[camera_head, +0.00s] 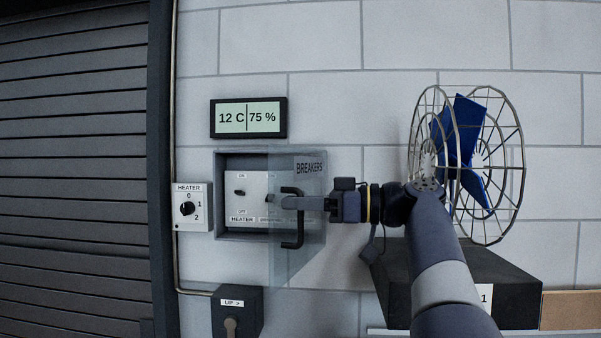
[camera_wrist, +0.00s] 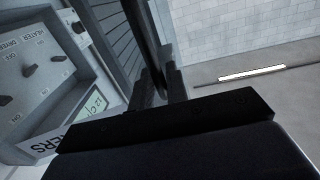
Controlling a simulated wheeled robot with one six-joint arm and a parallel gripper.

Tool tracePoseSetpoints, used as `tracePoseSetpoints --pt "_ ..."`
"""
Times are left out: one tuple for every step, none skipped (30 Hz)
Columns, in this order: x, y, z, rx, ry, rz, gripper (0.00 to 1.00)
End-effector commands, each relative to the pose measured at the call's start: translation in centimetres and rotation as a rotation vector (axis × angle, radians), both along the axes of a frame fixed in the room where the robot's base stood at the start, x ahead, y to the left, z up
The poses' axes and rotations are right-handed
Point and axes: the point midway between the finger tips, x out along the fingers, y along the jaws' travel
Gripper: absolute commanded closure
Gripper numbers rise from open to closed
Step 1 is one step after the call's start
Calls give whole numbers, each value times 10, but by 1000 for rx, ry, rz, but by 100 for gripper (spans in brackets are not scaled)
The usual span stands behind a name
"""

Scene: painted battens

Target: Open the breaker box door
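The breaker box (camera_head: 219,198) is a grey case on the wall with switches on a pale panel (camera_head: 246,204). Its see-through door (camera_head: 312,225), marked BREAKERS, stands partly open, swung out from the right side. A black bar handle (camera_head: 292,243) is on the door. My gripper (camera_head: 285,203) comes from the right, with its fingers across the upright of the handle and seemingly closed around it. The fingers hide part of the bar. In the wrist view, the fingers (camera_wrist: 160,88) are close together, and the switch panel (camera_wrist: 40,65) shows at left.
A heater knob box (camera_head: 192,207) is left of the breaker box, and a display (camera_head: 248,118) is above. A lever box (camera_head: 237,312) is below. A caged fan (camera_head: 468,160) stands close to my arm at right. A roller shutter (camera_head: 75,170) fills the left.

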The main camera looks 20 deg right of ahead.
Motion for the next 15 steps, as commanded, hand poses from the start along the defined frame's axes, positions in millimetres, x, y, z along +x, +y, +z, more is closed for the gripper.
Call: tracePoseSetpoints --pt "0 0 10 -2 -4 0 85" --pt "0 0 15 -1 -4 0 85" --pt "0 0 22 -2 -5 0 85" --pt "0 0 28 -1 -4 0 85" --pt "0 0 33 -2 -5 0 85" --pt "0 0 40 -2 -5 0 85" --pt "0 0 45 -2 -6 0 85" --pt "0 0 49 -1 -4 0 85" --pt "0 0 54 -1 -4 0 85" --pt "0 0 58 -1 -3 0 85" --pt "0 0 61 -1 -2 0 85" --pt "0 0 66 -2 -3 -1 85" --pt "0 0 69 -1 -2 -1 85" --pt "0 -1 71 -1 -1 -1 85" --pt "0 -1 74 -1 -1 -1 85"
